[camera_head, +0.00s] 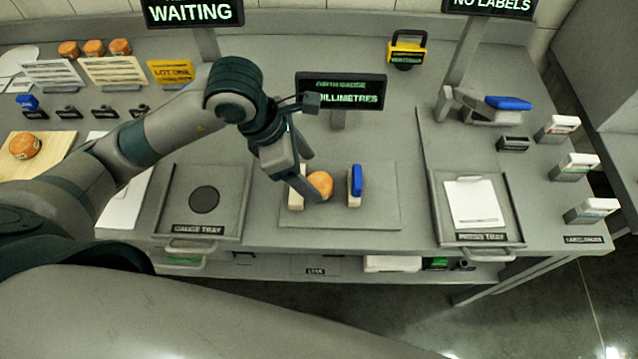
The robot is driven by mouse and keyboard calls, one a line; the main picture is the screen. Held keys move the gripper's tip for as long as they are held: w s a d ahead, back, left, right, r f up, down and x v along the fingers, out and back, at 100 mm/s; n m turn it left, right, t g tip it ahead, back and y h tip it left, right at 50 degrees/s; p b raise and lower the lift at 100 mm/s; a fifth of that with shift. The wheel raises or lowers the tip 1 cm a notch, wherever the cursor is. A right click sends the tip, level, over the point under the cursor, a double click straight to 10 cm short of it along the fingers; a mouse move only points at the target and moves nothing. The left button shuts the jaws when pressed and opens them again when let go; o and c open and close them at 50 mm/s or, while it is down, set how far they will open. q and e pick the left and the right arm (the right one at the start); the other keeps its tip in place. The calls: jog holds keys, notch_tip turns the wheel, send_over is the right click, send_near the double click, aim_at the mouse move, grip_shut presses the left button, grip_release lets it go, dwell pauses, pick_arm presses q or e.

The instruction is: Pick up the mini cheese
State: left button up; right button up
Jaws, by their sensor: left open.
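An orange mini cheese (320,183) sits on a grey plate (375,215) at the middle of the bench, below the millimetre display. My left gripper (309,187) is open and reaches down over this cheese from behind. Its fingers partly hide the cheese's left side, and I cannot tell whether they touch it. A pale block (296,199) stands just left of the cheese, and a blue-and-white block (356,182) stands to its right, apart from it. Another orange cheese (24,145) rests on a wooden board (50,150) at the far left. My right gripper is not in view.
A gauge tray (175,215) with a dark disc lies left of the plate. A press tray (448,215) with a white sheet lies right. The millimetre display (340,91) stands behind. Several cheeses line the back left; label blocks (575,167) line the right edge.

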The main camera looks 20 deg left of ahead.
aim_at(316, 182)
pick_arm(q)
jog(key=shift+f, duration=0.1)
jog(key=shift+w+d+f+p, duration=0.1)
jog(key=shift+f+p, duration=0.4)
jog(key=p+x, duration=0.1)
jog(key=x, duration=0.2)
jog(key=shift+a, duration=0.2)
jog(key=shift+w+d+f, duration=0.15)
jog(key=shift+d+f, duration=0.05)
jog(key=shift+f, duration=0.35)
jog(key=c, duration=1.3)
jog(key=shift+r, duration=0.1)
